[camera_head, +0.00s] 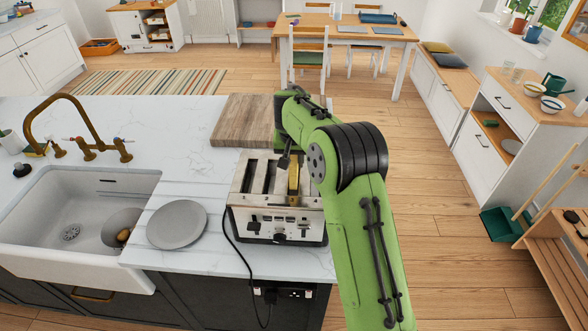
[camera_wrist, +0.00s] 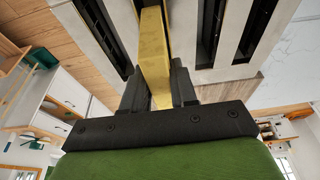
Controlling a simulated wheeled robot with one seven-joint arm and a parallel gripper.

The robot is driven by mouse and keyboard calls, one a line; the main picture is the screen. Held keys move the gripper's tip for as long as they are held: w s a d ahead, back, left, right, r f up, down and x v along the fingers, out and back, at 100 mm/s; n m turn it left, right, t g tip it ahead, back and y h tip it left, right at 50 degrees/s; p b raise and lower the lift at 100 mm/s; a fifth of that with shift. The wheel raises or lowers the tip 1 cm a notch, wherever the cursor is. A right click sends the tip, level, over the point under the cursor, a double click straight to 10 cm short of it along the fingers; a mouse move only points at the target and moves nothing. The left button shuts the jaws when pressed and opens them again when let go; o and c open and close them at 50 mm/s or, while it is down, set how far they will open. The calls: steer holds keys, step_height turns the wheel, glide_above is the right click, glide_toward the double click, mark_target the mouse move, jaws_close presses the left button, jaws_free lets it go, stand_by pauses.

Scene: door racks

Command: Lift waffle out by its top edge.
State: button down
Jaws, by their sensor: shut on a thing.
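The waffle (camera_head: 294,180) is a thin yellow slab standing on edge in a slot of the silver toaster (camera_head: 252,203), right of the middle in the head view. In the wrist view the waffle (camera_wrist: 154,50) runs between the two dark fingers of my gripper (camera_wrist: 159,85). The fingers are shut on its edge, one on each side. The toaster's top (camera_wrist: 206,80) and dark slots lie beyond the fingers. My green arm covers the toaster's right side in the head view. How deep the waffle sits is hidden.
A grey plate (camera_head: 177,224) lies left of the toaster on the white counter (camera_head: 160,120). A wooden board (camera_head: 240,119) lies behind it. The sink (camera_head: 60,215) with a brass tap is at the left. A black cord (camera_head: 238,255) hangs over the front edge.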

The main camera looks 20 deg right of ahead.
step_height(320, 180, up, 9)
steer(key=p, duration=0.3)
steer(key=shift+r, duration=0.1)
step_height(320, 180, up, 7)
stand_by(0.4)
